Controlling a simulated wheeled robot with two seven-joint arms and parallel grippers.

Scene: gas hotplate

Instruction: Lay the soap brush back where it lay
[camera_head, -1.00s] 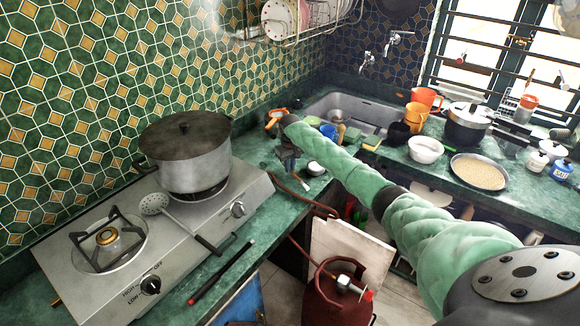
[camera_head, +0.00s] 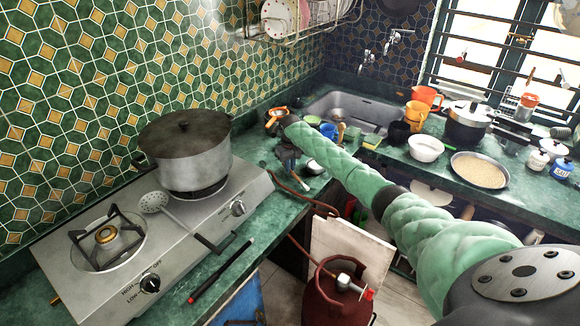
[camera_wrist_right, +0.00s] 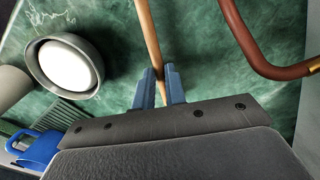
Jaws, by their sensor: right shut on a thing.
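The soap brush shows in the right wrist view as a thin wooden handle (camera_wrist_right: 149,35), running up out of the picture between my fingers. Its head is out of view. My right gripper (camera_wrist_right: 160,86) is shut on the handle, close over the green counter. I cannot tell whether the brush touches the counter. My left gripper is not in view.
A small round bowl (camera_wrist_right: 65,62) with a white inside stands left of the handle. A red-brown hose (camera_wrist_right: 262,45) curves to the right. A blue item (camera_wrist_right: 35,150) is at lower left. The sink (camera_head: 345,108) and stove (camera_head: 150,235) flank the spot. Bare green counter lies around the handle.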

